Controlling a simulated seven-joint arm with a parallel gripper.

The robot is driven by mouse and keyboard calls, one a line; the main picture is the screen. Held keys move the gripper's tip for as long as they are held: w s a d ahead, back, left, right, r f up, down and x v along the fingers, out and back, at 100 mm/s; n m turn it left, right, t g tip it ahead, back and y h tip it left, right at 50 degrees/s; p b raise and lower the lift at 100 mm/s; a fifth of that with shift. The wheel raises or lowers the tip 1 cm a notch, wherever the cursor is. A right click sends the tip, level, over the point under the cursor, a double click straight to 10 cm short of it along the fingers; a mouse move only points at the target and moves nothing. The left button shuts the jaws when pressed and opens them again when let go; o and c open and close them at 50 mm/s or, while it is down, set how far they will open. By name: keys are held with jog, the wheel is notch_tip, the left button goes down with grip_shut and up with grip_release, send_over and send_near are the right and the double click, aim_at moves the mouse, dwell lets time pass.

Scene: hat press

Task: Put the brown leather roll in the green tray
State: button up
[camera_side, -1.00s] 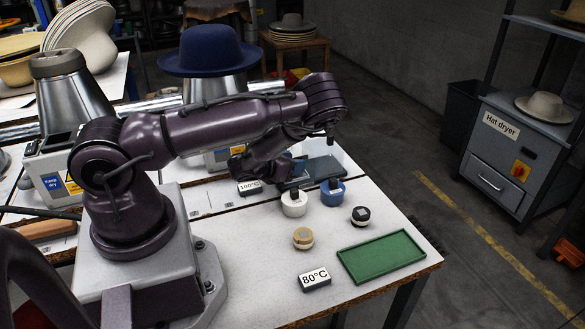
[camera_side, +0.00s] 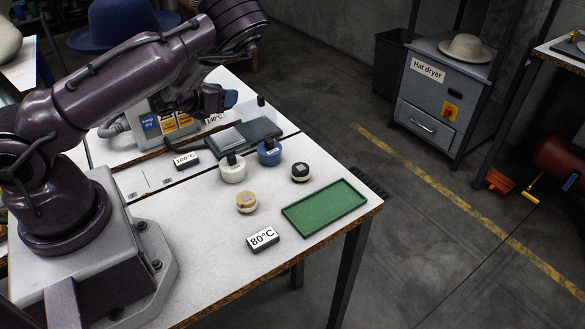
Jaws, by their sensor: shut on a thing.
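The green tray (camera_side: 324,209) lies flat and empty near the right front corner of the white table. My gripper (camera_side: 224,99) is above the back part of the table, far to the upper left of the tray. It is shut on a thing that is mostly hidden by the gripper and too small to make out. I cannot identify a brown leather roll for certain. A small round tan piece (camera_side: 246,202) with a pale base stands left of the tray, apart from it.
The 80°C block (camera_side: 263,239) is in front of the tan piece. A dark slab (camera_side: 252,132) lies farther back. The table edge is just right of the tray.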

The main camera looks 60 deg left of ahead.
jog(key=w+d+f+m+t+h, duration=0.1)
jog(key=w+d+m+h, duration=0.4)
jog(key=d, duration=0.9)
jog(key=m+g+h, duration=0.1)
jog(key=m+h, duration=0.3)
jog(key=h, duration=0.1)
send_over(324, 206)
notch_tip(324, 206, down, 6)
jog(key=shift+f, duration=2.05)
jog(key=shift+f, duration=0.15)
jog(key=o, duration=1)
